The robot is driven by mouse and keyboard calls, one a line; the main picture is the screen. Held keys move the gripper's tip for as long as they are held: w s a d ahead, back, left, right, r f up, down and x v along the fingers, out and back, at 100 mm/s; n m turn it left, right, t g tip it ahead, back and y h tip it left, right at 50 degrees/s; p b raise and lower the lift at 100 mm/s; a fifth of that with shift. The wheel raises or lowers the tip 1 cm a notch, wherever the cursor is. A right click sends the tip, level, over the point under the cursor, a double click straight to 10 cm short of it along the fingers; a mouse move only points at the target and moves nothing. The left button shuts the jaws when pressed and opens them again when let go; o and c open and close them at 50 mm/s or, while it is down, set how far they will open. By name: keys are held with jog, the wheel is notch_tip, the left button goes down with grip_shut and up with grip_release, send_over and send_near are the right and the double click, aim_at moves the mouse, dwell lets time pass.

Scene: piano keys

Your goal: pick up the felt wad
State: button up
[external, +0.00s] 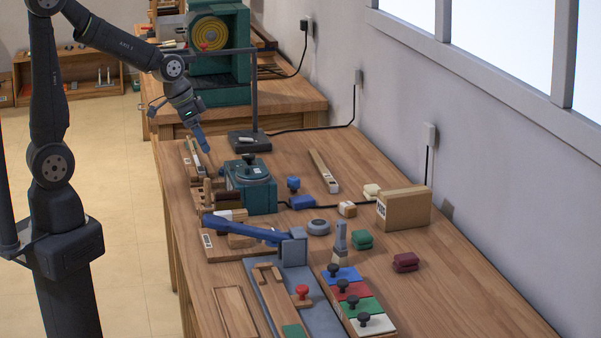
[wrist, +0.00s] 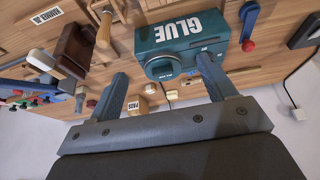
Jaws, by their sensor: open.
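No item is clearly identifiable as the felt wad. I cannot tell which, if any, is the wad. My gripper (external: 207,148) is above the far left part of the bench, beside the teal glue pot (external: 250,187), apart from those pieces. In the wrist view my gripper (wrist: 161,66) is open, with nothing between its fingers; the glue pot (wrist: 180,34) shows beyond them.
A black-based stand (external: 254,100) rises behind the glue pot. A cardboard box (external: 404,208) stands near the wall. A blue clamp-like tool (external: 245,231) and a coloured strip with black knobs (external: 356,300) are nearer the camera. Bare bench shows at right (external: 455,290).

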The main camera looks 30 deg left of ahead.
jog(key=shift+d, duration=0.1)
jog(key=t+h, duration=0.3)
send_near(360, 233)
jog(key=x, duration=0.5)
jog(key=shift+s+a+f, duration=0.2)
jog(key=shift+a+f, duration=0.05)
jog(key=shift+f, duration=0.15)
jog(key=shift+d+r+x, duration=0.15)
jog(key=shift+x, duration=1.15)
jog(key=shift+d+r+x, duration=0.15)
jog(key=shift+x, duration=1.15)
jog(key=shift+w, duration=0.15)
jog(key=c, duration=1)
